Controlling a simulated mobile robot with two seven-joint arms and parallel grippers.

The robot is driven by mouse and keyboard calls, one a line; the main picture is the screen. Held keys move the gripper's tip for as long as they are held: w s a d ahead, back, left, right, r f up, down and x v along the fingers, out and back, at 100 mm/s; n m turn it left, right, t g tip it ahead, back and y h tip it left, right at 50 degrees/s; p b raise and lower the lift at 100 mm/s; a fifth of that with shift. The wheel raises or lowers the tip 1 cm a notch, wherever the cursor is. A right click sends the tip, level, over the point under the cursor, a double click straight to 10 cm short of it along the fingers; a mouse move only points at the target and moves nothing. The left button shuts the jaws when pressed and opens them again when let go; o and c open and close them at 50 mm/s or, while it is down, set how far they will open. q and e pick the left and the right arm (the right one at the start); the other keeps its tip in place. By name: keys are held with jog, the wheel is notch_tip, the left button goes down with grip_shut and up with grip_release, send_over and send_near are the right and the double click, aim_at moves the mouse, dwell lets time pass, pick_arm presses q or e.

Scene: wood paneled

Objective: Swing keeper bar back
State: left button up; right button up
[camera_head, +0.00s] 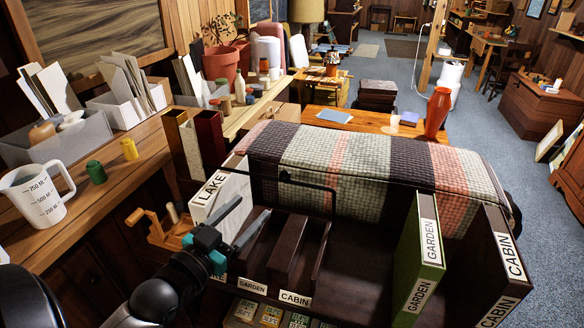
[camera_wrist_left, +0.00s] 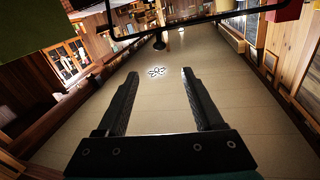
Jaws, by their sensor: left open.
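The keeper bar (camera_head: 312,184) is a thin black bar with a small dark knob. It stretches across the slotted dark rack (camera_head: 290,245), in front of the striped blanket. In the left wrist view the black bar (camera_wrist_left: 205,19) crosses the top, its knob hanging just beyond the fingertips. My left gripper (camera_head: 254,206) is open and empty, at the left end of the rack next to the white LAKE panel (camera_head: 228,192), apart from the bar. Its two fingers (camera_wrist_left: 160,73) also show in the left wrist view. My right gripper is in neither view.
GARDEN (camera_head: 420,258) and CABIN (camera_head: 492,262) panels stand upright at right. A striped blanket (camera_head: 350,160) lies behind the rack. A measuring jug (camera_head: 37,195) and green and yellow pieces are on the left bench.

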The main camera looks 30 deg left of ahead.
aim_at(284, 175)
pick_arm(q)
jog(key=w+b, duration=0.1)
jog(key=w, duration=1.3)
jog(key=shift+w+a+f, duration=0.1)
jog(key=shift+w+a, duration=0.05)
jog(key=shift+w, duration=0.2)
grip_shut()
dwell(1.1)
